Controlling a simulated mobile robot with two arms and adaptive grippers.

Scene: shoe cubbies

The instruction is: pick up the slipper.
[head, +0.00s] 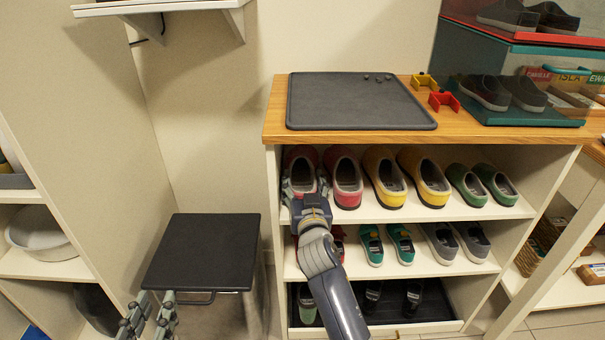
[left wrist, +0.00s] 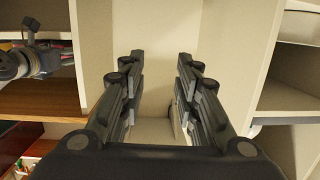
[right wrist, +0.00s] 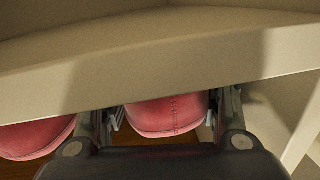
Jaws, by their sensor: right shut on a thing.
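The red slipper (head: 300,163) is at the left end of the upper shelf in the head view. My right gripper (head: 304,190) reaches into the cubby and is shut on it, with a finger on either side. The right wrist view shows its red stitched end (right wrist: 168,114) between the two fingers. Its matching red slipper (head: 345,176) stands just to the right, and it also shows at the left of the right wrist view (right wrist: 36,138). My left gripper (head: 148,316) is open and empty at the lower left; its fingers stand apart in the left wrist view (left wrist: 158,85).
Yellow shoes (head: 383,178) and green shoes (head: 468,186) share the upper shelf. More shoes fill the shelves below. A dark tray (head: 350,100) and red and yellow brackets (head: 443,101) lie on the wooden top (head: 470,133). A black-topped stool (head: 203,250) stands left of the cubby.

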